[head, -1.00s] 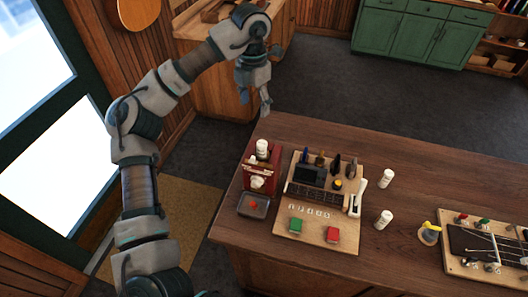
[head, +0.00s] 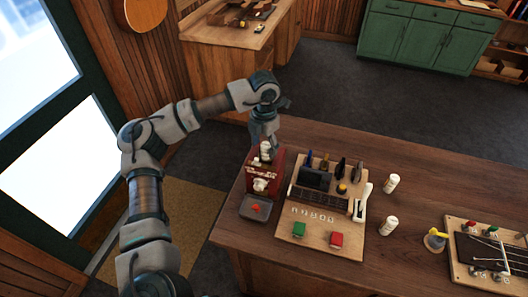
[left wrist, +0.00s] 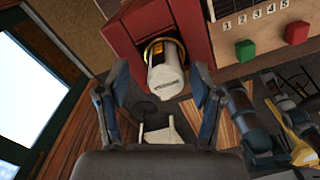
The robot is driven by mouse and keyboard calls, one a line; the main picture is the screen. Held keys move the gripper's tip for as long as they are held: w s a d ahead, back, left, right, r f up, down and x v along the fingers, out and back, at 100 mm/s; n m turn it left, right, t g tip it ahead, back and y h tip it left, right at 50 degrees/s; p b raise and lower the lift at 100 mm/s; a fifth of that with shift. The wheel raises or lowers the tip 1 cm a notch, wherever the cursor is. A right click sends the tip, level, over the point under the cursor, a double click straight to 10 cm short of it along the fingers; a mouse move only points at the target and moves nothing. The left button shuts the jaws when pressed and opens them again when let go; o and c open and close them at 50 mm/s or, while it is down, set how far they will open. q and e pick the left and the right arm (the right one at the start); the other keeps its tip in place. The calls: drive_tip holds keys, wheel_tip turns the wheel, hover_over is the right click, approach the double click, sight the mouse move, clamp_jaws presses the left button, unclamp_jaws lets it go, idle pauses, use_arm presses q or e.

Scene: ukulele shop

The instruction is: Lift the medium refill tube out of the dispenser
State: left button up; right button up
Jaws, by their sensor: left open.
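The red dispenser (head: 264,172) stands at the left end of the wooden counter, with a dark tray in front that holds a small red piece. A white refill tube (head: 265,150) stands upright in its top; in the left wrist view the white tube (left wrist: 166,76) sits in a dark round opening with a yellow ring. My left gripper (head: 264,141) is open at the top of the tube. In the left wrist view its two fingers (left wrist: 161,83) are spread on either side of the tube, apart from it. Two more white tubes (head: 391,183) (head: 388,226) stand on the counter. My right gripper is not in view.
A wooden board (head: 298,252) with tools, a green block (head: 299,229) and a red block (head: 336,240) lies right of the dispenser. The counter's back right is clear.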

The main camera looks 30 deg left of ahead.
use_arm(q)
drive_tip(key=shift+d+f, duration=0.1)
drive_tip(key=shift+f, duration=0.45)
drive_tip(key=shift+d+f, duration=0.2)
drive_tip(key=shift+d, duration=0.1)
drive_tip(key=shift+c, duration=1.1)
drive_tip(key=shift+a, duration=0.2)
drive_tip(key=c, duration=1)
